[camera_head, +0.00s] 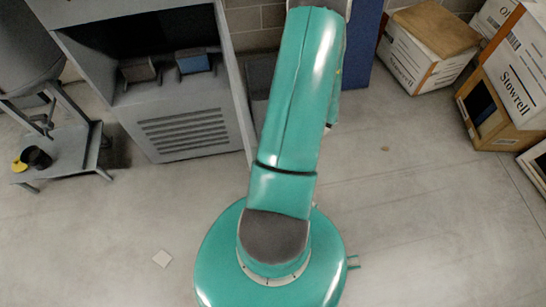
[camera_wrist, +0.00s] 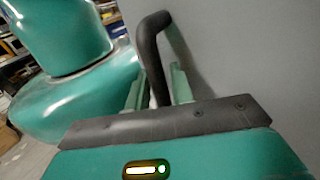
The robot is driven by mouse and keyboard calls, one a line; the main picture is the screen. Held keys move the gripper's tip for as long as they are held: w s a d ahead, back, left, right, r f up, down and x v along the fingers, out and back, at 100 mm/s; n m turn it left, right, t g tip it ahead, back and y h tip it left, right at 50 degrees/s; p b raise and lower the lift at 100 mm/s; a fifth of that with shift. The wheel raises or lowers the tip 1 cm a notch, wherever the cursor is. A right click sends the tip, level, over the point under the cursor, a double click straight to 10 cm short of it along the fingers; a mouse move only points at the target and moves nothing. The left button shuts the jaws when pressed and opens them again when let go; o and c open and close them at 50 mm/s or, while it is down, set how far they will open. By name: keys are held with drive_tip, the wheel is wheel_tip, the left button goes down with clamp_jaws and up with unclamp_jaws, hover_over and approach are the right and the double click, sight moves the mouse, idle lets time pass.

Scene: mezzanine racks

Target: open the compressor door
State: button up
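The compressor door shows in the wrist view as a large plain grey panel (camera_wrist: 255,60). A black curved bar handle (camera_wrist: 150,45) stands out from it. My gripper (camera_wrist: 158,88) has its two teal fingers on either side of the handle's lower part, close against it. The fingertip contact is partly hidden. In the head view, a grey cabinet (camera_head: 185,130) with a louvred front stands at the left, its dark upper compartment open to view. A narrow grey panel (camera_head: 234,85) runs along its right side; I cannot tell if it is the door. My arm hides the gripper there.
A small metal stand (camera_head: 85,150) with a black and a yellow item is left of the cabinet. Cardboard boxes (camera_head: 420,55) are stacked at the upper right. A blue upright (camera_head: 362,45) stands behind my arm. The floor at the right is mostly clear.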

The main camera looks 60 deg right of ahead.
drive_tip(key=v, duration=1.4)
drive_tip(key=shift+a, duration=0.1)
idle(0.3)
